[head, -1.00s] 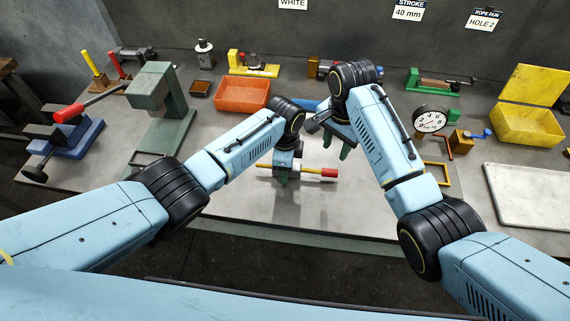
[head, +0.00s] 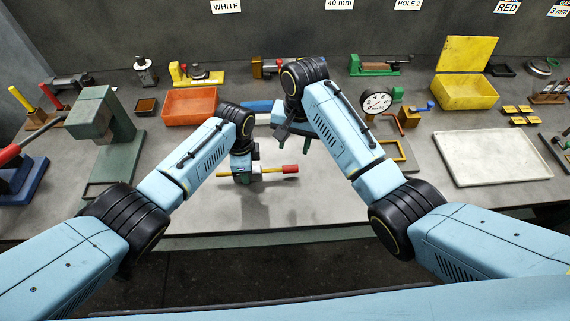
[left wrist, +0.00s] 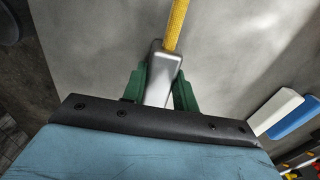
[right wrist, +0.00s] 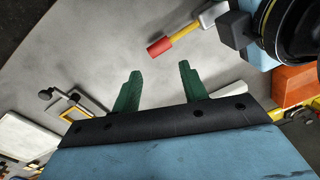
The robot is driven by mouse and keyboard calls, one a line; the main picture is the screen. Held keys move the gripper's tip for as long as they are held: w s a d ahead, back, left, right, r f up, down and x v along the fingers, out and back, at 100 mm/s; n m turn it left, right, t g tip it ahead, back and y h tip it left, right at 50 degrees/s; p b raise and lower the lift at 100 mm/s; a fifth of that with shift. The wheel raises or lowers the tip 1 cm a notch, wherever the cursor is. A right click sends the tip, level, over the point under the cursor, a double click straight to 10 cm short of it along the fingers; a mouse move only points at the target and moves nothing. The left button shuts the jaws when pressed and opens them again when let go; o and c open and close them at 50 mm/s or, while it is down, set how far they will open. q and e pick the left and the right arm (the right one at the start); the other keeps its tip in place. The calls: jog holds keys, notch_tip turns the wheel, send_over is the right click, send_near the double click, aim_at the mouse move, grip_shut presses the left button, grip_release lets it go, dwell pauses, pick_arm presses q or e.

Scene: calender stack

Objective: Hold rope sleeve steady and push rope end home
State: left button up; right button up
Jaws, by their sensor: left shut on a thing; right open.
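My left gripper (head: 243,178) is shut on a silver-grey rope sleeve (left wrist: 158,85), held low over the front middle of the bench. A yellow rope (head: 265,171) runs out of the sleeve to the right and ends in a red tip (head: 290,169). In the left wrist view the rope (left wrist: 176,25) leaves the sleeve's far end. How deep it sits inside is hidden. My right gripper (head: 294,142) is open and empty, above and just behind the red tip. In the right wrist view the red tip (right wrist: 159,47) lies beyond the open green fingers (right wrist: 158,85), apart from them.
An orange bin (head: 190,105) and a green press (head: 105,140) stand to the left. A dial gauge (head: 377,102) and an ochre frame (head: 398,155) stand right of my right arm. A white tray (head: 490,157) and a yellow box (head: 467,92) are further right. The bench front is clear.

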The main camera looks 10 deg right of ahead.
aim_at(293, 167)
jog(key=s+d+n+t+y, duration=0.2)
jog(key=d+n+y, duration=0.2)
jog(key=n, duration=1.8)
jog(key=x, duration=1)
jog(key=shift+s+d+f, duration=0.1)
jog(key=shift+f, duration=0.15)
grip_shut()
